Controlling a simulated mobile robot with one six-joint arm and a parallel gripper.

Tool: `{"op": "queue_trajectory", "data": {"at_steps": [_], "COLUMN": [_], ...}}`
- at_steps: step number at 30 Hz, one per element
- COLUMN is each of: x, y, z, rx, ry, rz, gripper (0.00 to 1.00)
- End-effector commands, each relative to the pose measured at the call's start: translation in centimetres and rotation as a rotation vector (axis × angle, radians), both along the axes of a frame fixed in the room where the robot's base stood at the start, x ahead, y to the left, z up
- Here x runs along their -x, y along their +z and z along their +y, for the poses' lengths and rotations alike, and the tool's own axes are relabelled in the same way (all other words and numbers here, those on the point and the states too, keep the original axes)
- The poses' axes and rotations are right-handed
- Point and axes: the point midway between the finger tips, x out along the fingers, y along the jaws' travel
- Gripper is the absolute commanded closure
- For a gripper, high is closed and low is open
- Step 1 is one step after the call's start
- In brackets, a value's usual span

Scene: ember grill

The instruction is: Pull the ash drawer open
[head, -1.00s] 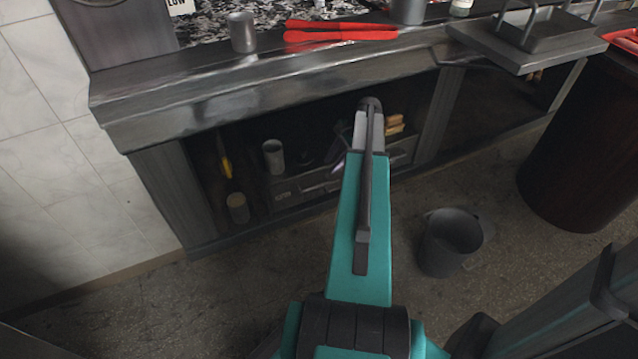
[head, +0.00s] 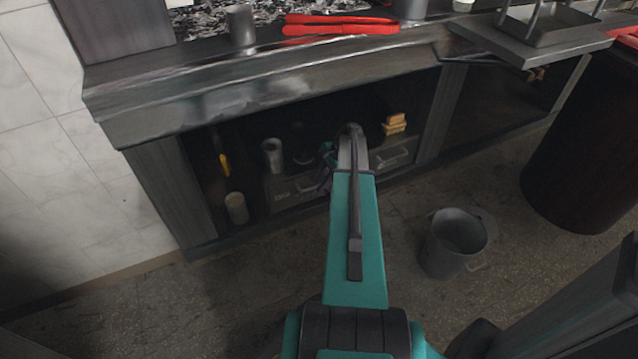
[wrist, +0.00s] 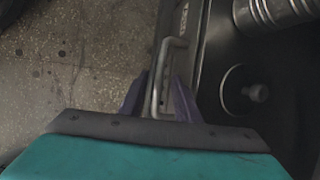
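The ash drawer is the grey metal front (head: 284,191) low in the dark recess under the counter; my arm hides part of it. In the wrist view its front shows edge-on from above (wrist: 182,22), with a pale bar handle (wrist: 172,52) standing off it. My gripper (wrist: 159,97) has its two dark fingers apart, one on each side of the handle's near end. I see small gaps beside the bar, so I cannot make out firm contact. In the head view my gripper (head: 326,176) is small and dark at the drawer front. The drawer looks closed.
A grey bucket (head: 456,243) stands on the floor right of my arm. Metal cups (head: 272,155) and (head: 237,208), plus wooden blocks (head: 395,123), are in the recess. The counter edge (head: 250,92) overhangs it. Red tongs (head: 340,25) lie above. Floor before the drawer is clear.

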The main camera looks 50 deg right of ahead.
Motion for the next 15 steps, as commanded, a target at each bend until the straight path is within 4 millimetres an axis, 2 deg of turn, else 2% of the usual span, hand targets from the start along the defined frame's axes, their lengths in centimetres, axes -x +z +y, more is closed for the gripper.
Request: {"op": "queue_trajectory", "data": {"at_steps": [9, 15], "x": [-0.06, -0.06], "y": [-0.13, -0.12], "z": [0.06, 0.06], "rx": [0.000, 0.000], "ry": [0.000, 0.000], "rz": [0.000, 0.000], "gripper": [0.70, 1.00]}}
